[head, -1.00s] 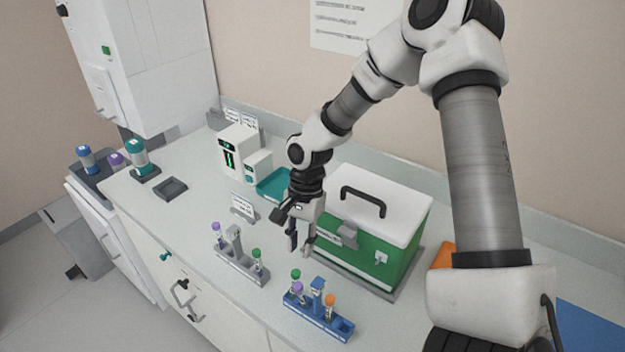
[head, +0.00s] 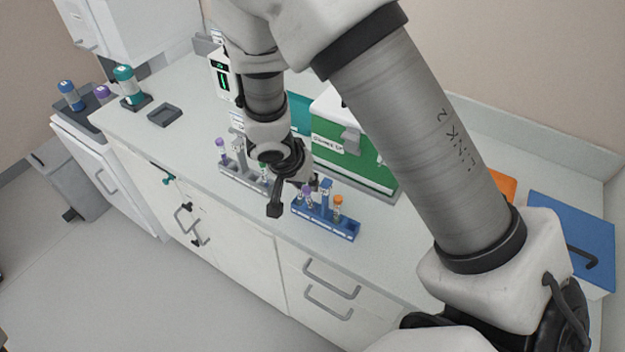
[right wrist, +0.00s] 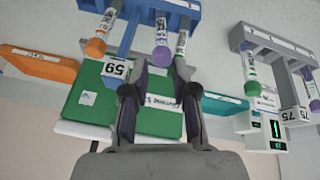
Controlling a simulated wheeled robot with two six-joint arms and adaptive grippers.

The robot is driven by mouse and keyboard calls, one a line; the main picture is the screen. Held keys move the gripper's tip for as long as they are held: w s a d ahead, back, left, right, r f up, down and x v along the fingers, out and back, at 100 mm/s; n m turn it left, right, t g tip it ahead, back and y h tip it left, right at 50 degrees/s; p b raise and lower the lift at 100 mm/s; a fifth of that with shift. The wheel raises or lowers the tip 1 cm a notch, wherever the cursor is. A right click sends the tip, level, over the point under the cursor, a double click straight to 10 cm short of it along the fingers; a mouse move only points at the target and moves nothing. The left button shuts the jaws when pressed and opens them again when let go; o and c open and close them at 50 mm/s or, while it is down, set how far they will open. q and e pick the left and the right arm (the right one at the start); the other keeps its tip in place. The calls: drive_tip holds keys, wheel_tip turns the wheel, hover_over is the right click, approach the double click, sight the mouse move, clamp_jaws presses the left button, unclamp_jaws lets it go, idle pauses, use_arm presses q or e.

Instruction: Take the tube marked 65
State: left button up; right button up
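The blue rack (head: 325,222) holds purple-capped (head: 308,190) and orange-capped (head: 338,200) tubes. In the right wrist view, where things appear upside down, it also holds a green-capped tube (right wrist: 180,53), hidden by my gripper in the head view. The post label (right wrist: 115,70) looks like 65 when turned over. Small tube labels are unreadable. My right gripper (head: 290,196) is open, near the rack's left end; in the right wrist view its fingers (right wrist: 160,80) are apart and empty, with the purple cap (right wrist: 162,57) beyond the gap. My left gripper is not in view.
A grey rack (head: 240,180) with purple- and green-capped tubes stands left of the blue rack. The green box (head: 365,165) is close behind. Blue (head: 70,97) and teal (head: 127,85) capped containers are farther left. The counter's left-middle is mostly clear.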

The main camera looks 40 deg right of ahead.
sight(306, 187)
wheel_tip(306, 187, down, 2)
drive_tip(key=shift+f, duration=0.25)
drive_tip(key=shift+w+d+f, duration=0.1)
drive_tip(key=shift+d+f, duration=0.05)
drive_tip(key=shift+f, duration=0.15)
drive_tip(key=shift+w+d+f, duration=0.1)
drive_tip(key=shift+d, duration=0.15)
drive_tip(key=c, duration=0.5)
drive_tip(key=shift+a, duration=0.1)
clamp_jaws()
